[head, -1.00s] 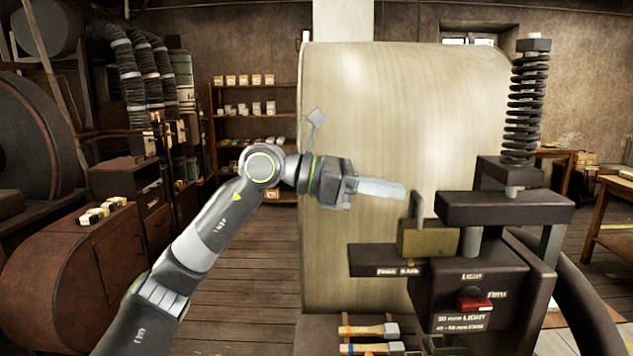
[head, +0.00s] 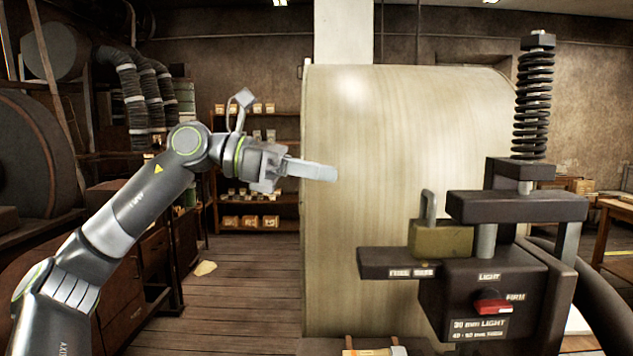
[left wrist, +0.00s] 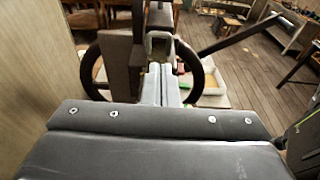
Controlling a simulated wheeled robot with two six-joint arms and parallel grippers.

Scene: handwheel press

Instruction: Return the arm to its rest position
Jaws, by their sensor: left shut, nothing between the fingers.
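My left arm comes in from the left in the head view. Its gripper (head: 325,173) points right in the air, with its pale fingers together and nothing between them. It is in front of the big pale cylinder and apart from the press (head: 490,300). The pale fingers also show closed in the left wrist view (left wrist: 161,85). A brass padlock-like block (head: 440,240) with a grey loop sits on the press's left ledge. A dark handwheel (left wrist: 92,75) shows beyond the fingers in the left wrist view. My right gripper is out of view.
The large pale cylinder (head: 400,220) stands close behind the gripper. The press carries a tall black spring (head: 533,105) and a red switch (head: 492,306). Shelves (head: 262,171) with small boxes stand at the back. Open wooden floor (head: 245,290) lies right of my arm.

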